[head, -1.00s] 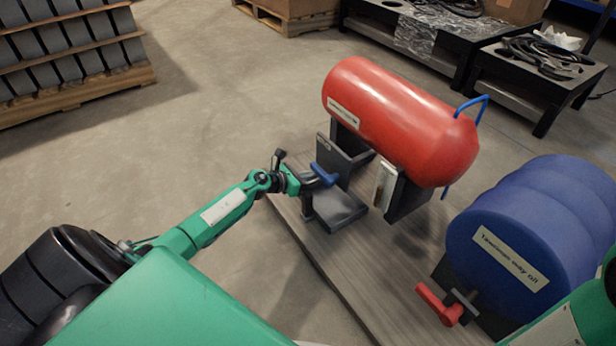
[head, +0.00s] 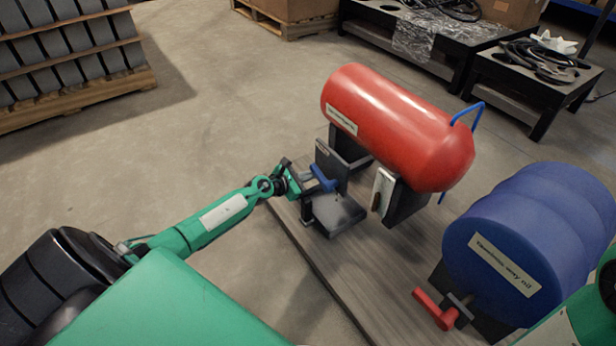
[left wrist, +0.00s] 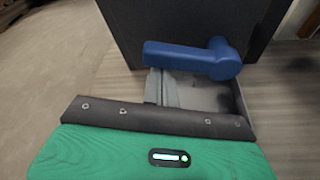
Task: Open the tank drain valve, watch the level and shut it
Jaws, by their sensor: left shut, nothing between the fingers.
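The red tank (head: 398,125) lies on dark supports, with a pale upright gauge plate (head: 384,186) at its front; I cannot read a level there. The blue valve lever (head: 323,179) is on a dark upright plate (head: 331,160) at the tank's left end. My left gripper (head: 304,183) is shut and empty, close beside the lever. In the left wrist view the lever (left wrist: 190,58) lies crosswise, just beyond the grey fingertips (left wrist: 161,86); I cannot tell whether they touch. My right gripper is out of view.
A blue tank (head: 545,240) with a red lever (head: 436,308) stands at the right on the same grey board (head: 335,265). A blue pipe (head: 470,110) rises at the red tank's right end.

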